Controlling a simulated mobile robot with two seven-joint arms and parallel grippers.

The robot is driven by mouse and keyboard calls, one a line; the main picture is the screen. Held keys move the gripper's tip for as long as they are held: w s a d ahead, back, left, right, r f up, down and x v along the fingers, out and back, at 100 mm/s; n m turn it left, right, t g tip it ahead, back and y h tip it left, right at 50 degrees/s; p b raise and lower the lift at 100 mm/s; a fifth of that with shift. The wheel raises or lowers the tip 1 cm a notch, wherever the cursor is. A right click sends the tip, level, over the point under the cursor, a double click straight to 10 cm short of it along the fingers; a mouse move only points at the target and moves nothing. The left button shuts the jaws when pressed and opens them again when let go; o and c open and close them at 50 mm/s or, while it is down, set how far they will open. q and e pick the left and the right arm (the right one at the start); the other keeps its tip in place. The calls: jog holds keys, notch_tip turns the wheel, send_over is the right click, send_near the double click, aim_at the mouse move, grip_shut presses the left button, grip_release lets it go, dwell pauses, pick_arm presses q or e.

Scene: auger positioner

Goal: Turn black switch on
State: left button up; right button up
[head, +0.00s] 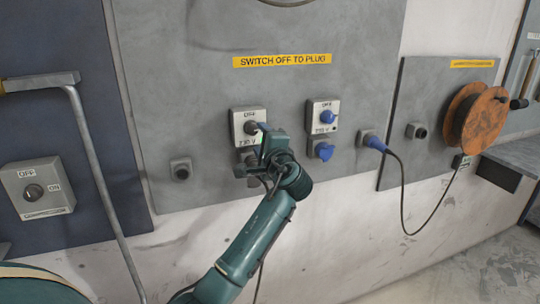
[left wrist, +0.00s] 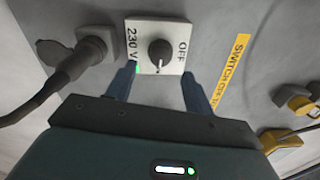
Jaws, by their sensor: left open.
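The black switch is a round knob (left wrist: 160,52) on a white plate (left wrist: 146,30) marked OFF and 230 V, seen turned sideways in the left wrist view. A pale mark shows on the knob's lower side there. A small green spot shows on the plate near the left finger. In the head view the black switch (head: 251,127) is on the grey panel, partly hidden by my gripper. My left gripper (left wrist: 158,78) is open, with its fingers apart toward either side of the knob. It is also in front of the plate in the head view (head: 264,140). My right gripper is not in view.
A similar plate with a blue switch (head: 326,117) is to the right, with a blue socket (head: 323,150) below. A blue plug (head: 374,142) with a cable is further right. A grey OFF/ON switch box (head: 37,187) and a metal pipe (head: 95,170) are at the left.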

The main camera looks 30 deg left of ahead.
pick_arm(q)
jog(key=b+v, duration=0.1)
jog(key=v, duration=0.7)
jog(key=shift+s+d, duration=0.1)
